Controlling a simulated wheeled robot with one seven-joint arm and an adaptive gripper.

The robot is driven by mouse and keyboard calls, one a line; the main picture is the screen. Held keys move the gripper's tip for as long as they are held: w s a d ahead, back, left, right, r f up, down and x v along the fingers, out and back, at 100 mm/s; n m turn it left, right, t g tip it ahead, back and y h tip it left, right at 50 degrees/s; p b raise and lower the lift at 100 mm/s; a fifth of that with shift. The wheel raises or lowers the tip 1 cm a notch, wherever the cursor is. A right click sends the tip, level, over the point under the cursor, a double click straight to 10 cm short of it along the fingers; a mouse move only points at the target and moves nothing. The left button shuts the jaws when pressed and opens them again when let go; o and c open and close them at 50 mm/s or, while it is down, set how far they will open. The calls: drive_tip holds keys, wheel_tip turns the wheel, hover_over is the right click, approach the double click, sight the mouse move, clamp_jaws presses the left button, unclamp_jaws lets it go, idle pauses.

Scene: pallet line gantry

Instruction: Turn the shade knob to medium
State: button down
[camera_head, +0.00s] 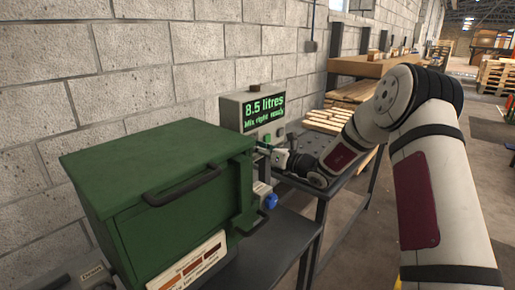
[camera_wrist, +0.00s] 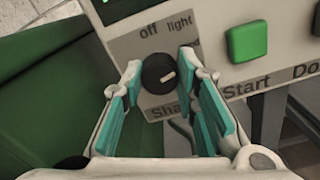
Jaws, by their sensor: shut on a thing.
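The shade knob (camera_wrist: 160,74) is a round black knob with a pale pointer mark, on the grey panel (camera_wrist: 218,72) of the control box. The words "off" and "light" show above it. Another label to its right is mostly hidden by a finger, and the "Sha" label below is partly covered. The pointer mark slants up toward the right. My gripper (camera_wrist: 162,70), with teal pads, is shut on the knob, one finger on each side. In the head view my gripper (camera_head: 279,154) is at the control box (camera_head: 232,112), and the knob cannot be made out.
A green Start button (camera_wrist: 247,41) sits right of the knob. The box's screen (camera_head: 263,110) reads "8.5 litres" and "Mix right ready". A large green machine (camera_head: 150,170) with a black handle and a blue knob (camera_head: 270,201) stands close at left. A dark bench (camera_head: 335,190) lies under my arm.

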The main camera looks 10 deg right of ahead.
drive_tip(key=shift+m, duration=0.3)
idle(0.4)
drive_tip(key=c, duration=1.2)
unclamp_jaws()
drive_tip(key=shift+c, duration=0.2)
drive_tip(key=v, duration=1.2)
drive_tip(key=shift+s+d+f, duration=0.1)
